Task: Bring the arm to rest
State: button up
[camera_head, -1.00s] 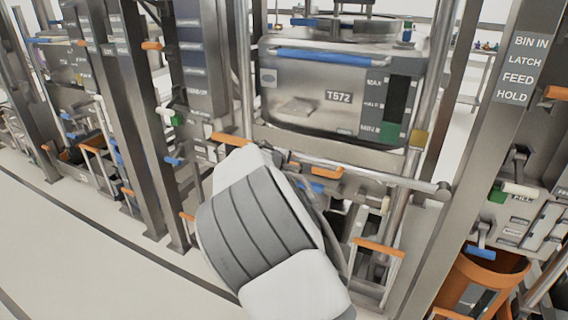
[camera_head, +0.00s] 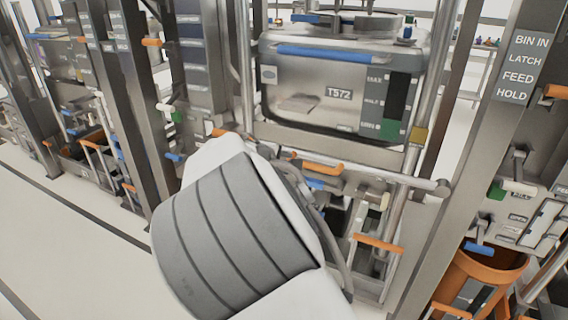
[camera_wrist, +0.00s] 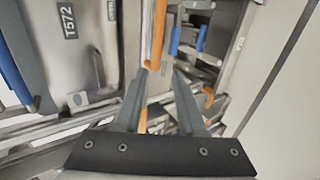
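My arm (camera_head: 235,235), with its grey ribbed and white links, fills the lower middle of the head view and hides my gripper there. In the wrist view my gripper (camera_wrist: 160,74) shows two dark fingers set apart, with nothing held between them. An orange handle (camera_wrist: 155,30) lies beyond the fingertips, and I cannot tell how far off it is. The steel bin marked T572 (camera_head: 310,98) hangs in the frame beyond my arm; it also shows in the wrist view (camera_wrist: 90,50) at upper left.
A steel post (camera_head: 490,150) with a BIN IN, LATCH, FEED, HOLD sign stands at right. An orange bucket (camera_head: 490,268) sits at lower right. Orange-handled rails (camera_head: 380,243) cross below the bin. Pale open floor (camera_head: 60,240) lies at left.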

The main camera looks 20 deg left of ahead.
jog(key=s+d+r+m+g, duration=0.2)
jog(key=d+m, duration=0.1)
jog(key=d, duration=0.7)
jog(key=s+d+r+m+g, duration=0.15)
jog(key=d+m, duration=0.25)
jog(key=d, duration=0.6)
jog(key=s+d+r+m+g, duration=0.1)
jog(key=s+d+r+m, duration=0.2)
jog(key=d, duration=0.7)
jog(key=s+d+r+m+g, duration=0.1)
jog(key=s+d+m, duration=0.4)
jog(key=s, duration=0.7)
jog(key=s+d+m, duration=0.3)
jog(key=s+d, duration=0.4)
jog(key=s, duration=0.5)
notch_tip(320, 180, up, 20)
jog(key=p, duration=2)
jog(key=shift+r+y, duration=0.15)
jog(key=shift+y, duration=0.15)
jog(key=shift+s+d, duration=0.1)
